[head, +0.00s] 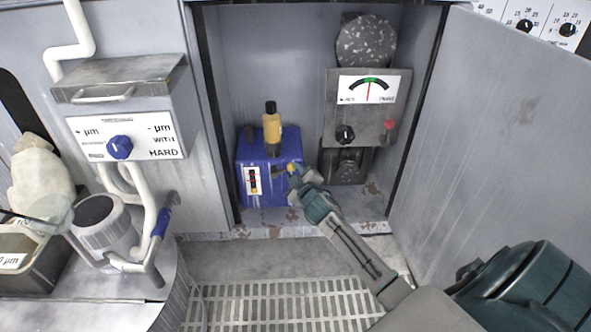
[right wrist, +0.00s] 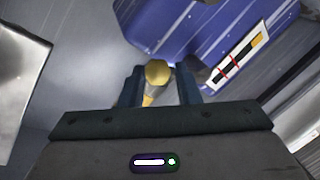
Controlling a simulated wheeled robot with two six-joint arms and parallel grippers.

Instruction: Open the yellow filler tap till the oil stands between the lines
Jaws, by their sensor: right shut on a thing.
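The yellow filler tap (head: 291,168) is on the right side of the blue oil box (head: 268,184), which stands in the open cabinet. My right gripper (head: 297,174) is shut on the tap. In the right wrist view the round yellow tap (right wrist: 157,73) sits between the two fingers. The white level gauge (head: 252,181) is on the front of the box. In the right wrist view this gauge (right wrist: 237,60) shows two red lines and a yellow stretch at its far end, apparently outside the lines. My left gripper is out of view.
A yellow bottle (head: 272,127) stands upside down on the box. A grey dial panel (head: 362,120) is to its right. The open cabinet door (head: 490,130) bounds the right side. A floor grating (head: 285,305) lies below.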

